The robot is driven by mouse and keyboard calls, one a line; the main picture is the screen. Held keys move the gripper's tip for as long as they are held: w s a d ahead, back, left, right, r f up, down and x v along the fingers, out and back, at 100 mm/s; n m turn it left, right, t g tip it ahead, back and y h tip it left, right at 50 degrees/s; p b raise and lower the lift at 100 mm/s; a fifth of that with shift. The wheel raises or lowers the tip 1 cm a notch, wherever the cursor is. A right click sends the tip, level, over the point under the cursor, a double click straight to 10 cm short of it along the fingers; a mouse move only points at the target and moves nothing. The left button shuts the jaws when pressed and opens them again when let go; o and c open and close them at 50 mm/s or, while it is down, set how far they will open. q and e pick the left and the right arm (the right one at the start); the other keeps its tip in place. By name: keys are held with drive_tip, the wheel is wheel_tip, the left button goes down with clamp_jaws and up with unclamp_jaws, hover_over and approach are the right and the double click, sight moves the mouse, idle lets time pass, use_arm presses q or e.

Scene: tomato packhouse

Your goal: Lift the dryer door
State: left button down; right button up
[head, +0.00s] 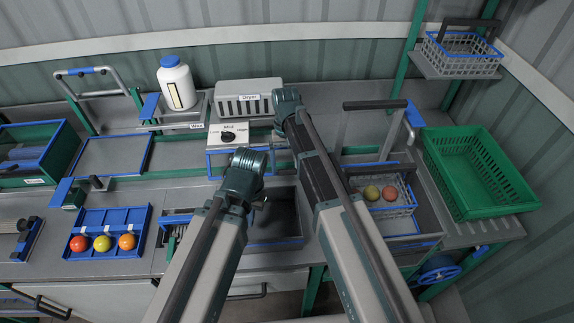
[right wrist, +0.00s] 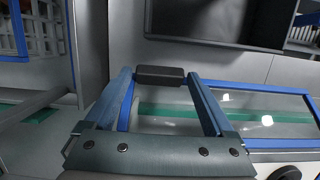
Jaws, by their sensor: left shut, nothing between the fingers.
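The dryer door, a clear panel in a blue frame (head: 209,165), sits below the dial box, largely behind my left gripper. In the right wrist view the door's blue frame (right wrist: 255,86) and clear pane run to the right of the fingers. My right gripper (right wrist: 160,76) has its fingers apart with a dark handle block (right wrist: 160,72) filling the gap at the tips. In the head view the right fingers are hidden behind my right wrist. My left gripper (head: 257,201) is below and left of it, shut and empty.
The dial box (head: 229,134) and the vented box labelled Dryer (head: 249,100) stand behind. A white bottle (head: 177,83) is at the back left. A blue tray (head: 106,216) with several balls lies at left. A green crate (head: 478,172) stands at right, beside a wire basket (head: 398,210) holding two balls.

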drive_tip(key=shift+o, duration=0.5)
drive_tip(key=p+v, duration=1.3)
drive_tip(key=shift+r, duration=0.35)
drive_tip(key=shift+w, duration=0.15)
